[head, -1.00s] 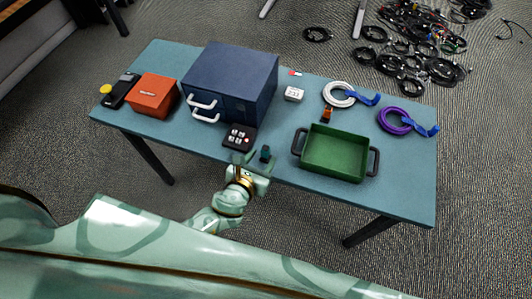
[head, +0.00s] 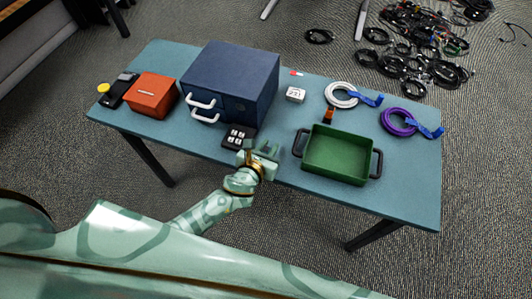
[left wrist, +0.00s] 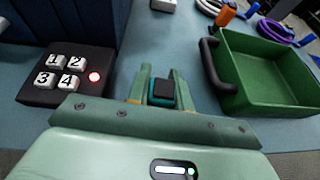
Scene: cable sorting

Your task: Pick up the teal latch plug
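The teal latch plug (left wrist: 163,101) shows in the left wrist view as a small teal block with a black top. It stands on the table between the fingers of my left gripper (left wrist: 161,82), close to both. The fingers look open around it; firm contact is not visible. In the head view my left gripper (head: 264,153) is at the table's front edge, and it mostly hides the plug. My right gripper is not in view.
A black keypad (head: 239,137) with numbered keys sits just left of the gripper. A green tray (head: 338,178) with black handles is to its right. A blue drawer cabinet (head: 232,78) stands behind. White cable (head: 341,95) and purple cable (head: 402,122) lie at right.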

